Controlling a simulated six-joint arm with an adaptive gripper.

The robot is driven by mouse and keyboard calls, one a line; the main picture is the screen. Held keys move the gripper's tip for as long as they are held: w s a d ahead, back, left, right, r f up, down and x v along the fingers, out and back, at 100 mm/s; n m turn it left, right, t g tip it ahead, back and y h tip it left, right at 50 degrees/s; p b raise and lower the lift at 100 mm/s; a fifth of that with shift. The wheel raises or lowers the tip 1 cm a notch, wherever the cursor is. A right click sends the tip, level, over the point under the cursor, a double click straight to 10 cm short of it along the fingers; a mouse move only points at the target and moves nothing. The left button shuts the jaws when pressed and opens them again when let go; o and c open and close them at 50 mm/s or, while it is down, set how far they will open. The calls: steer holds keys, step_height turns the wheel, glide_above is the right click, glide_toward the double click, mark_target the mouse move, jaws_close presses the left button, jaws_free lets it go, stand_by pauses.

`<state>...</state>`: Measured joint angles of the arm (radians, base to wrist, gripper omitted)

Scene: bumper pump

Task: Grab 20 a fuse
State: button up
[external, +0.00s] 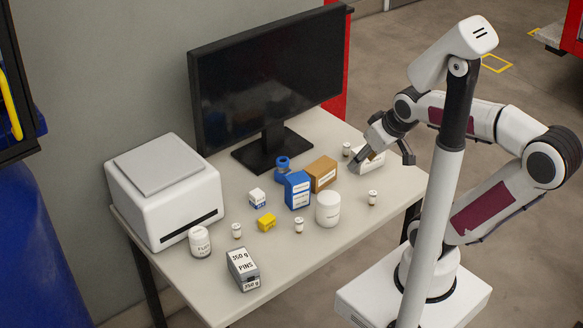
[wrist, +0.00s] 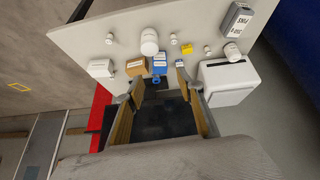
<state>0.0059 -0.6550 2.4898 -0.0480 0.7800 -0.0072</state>
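Several small white cylinders with dull metal ends look like fuses; their ratings are too small to read. In the external view one fuse (external: 236,231) stands at the left, one (external: 299,226) in the middle, one (external: 372,198) at the right and one (external: 346,149) near my gripper. Two also show in the wrist view, a fuse (wrist: 109,39) and another fuse (wrist: 207,49). My gripper (external: 382,158) is above the table's right end, close to a white box (external: 366,160).
A blue box (external: 297,190), brown box (external: 321,174), white jar (external: 328,209), yellow box (external: 266,222), white bottle (external: 199,241) and grey PINS box (external: 243,269) crowd the table. A monitor (external: 265,80) and printer (external: 165,190) stand behind. The front right tabletop is clear.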

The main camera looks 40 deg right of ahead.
steer(key=w+f+n+t, duration=0.25)
steer(key=w+f, duration=0.25)
steer(key=w, duration=0.7)
steer(key=w+f+n+t, duration=0.1)
steer(key=w+f+n, duration=0.35)
steer(key=w, duration=0.75)
steer(key=n+y, duration=0.1)
steer(key=y, duration=0.5)
glide_toward(237, 232)
steer(key=w+d+r, duration=0.1)
steer(key=w+d, duration=0.3)
steer(key=w+d+r, duration=0.1)
steer(key=w+d, duration=0.1)
steer(key=d, duration=0.1)
steer(key=shift+w+r, duration=0.3)
steer(key=shift+w, duration=0.1)
steer(key=a+f+y, duration=0.1)
steer(key=s+a+f+y, duration=0.1)
steer(key=f, duration=0.1)
steer(key=s+a+f+n+y, duration=0.1)
steer(key=a, duration=0.1)
steer(key=shift+s+a+f, duration=0.1)
steer(key=shift+s+f, duration=0.1)
steer(key=shift+s+a+f+y, duration=0.5)
steer(key=shift+s+a+y, duration=0.1)
steer(key=shift+y, duration=0.1)
steer(key=shift+w+a, duration=0.1)
steer(key=shift+w, duration=0.05)
steer(key=shift+x, duration=1.15)
steer(key=shift+f, duration=0.1)
